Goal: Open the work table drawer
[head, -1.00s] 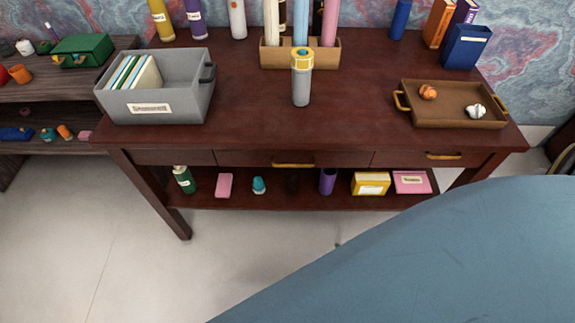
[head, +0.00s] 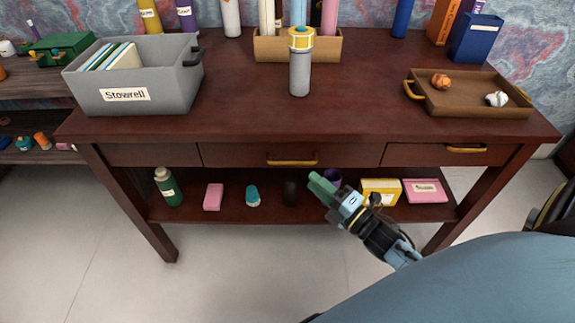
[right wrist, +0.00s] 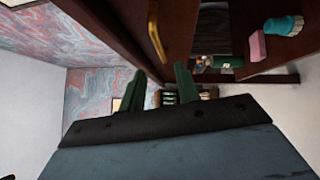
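The dark red-brown work table (head: 345,115) has a wide middle drawer (head: 235,156) with a gold bar handle (head: 292,162), and a right drawer (head: 425,155) with its own gold handle (head: 466,149). Both drawer fronts look flush and closed. My right gripper (head: 320,184), with green fingers, is in front of the table, below and to the right of the middle handle, touching nothing visible. In the right wrist view the gripper (right wrist: 159,82) is open and empty, and a gold handle (right wrist: 155,32) lies ahead of the fingers. My left gripper is out of view.
A grey bin (head: 140,85), a lantern-like cylinder (head: 300,65) and a brown tray (head: 470,95) stand on the tabletop. The lower shelf (head: 230,208) holds a green bottle (head: 168,187), a pink box (head: 425,190) and other items. Floor is clear at front left.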

